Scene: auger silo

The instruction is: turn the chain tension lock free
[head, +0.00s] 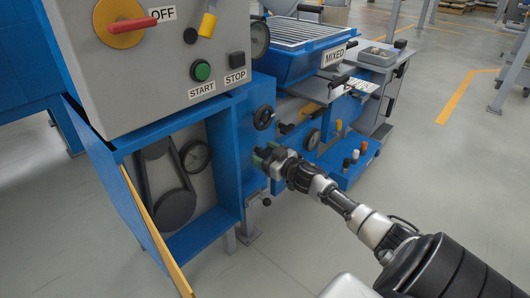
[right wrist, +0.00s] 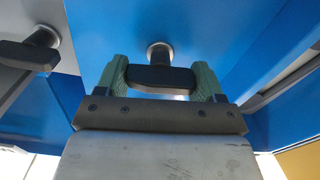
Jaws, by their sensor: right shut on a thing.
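A black bar-shaped handle (right wrist: 148,78) on a round metal stem, apparently the chain tension lock, sticks out of a blue panel in the right wrist view. My right gripper (right wrist: 160,85) is shut on it, with one green finger at each end of the bar. In the head view my right gripper (head: 264,158) is at the blue machine's side, just right of the open chain compartment, and hides the handle. The bar lies about level in the right wrist view. No label for it is readable. My left gripper is not in view.
The open compartment shows a chain drive (head: 168,180) and a yellow-edged door (head: 155,232) swung outward. A black handwheel (head: 264,117) is above my gripper. A second black handle (right wrist: 30,54) is at the left in the right wrist view. The floor in front is clear.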

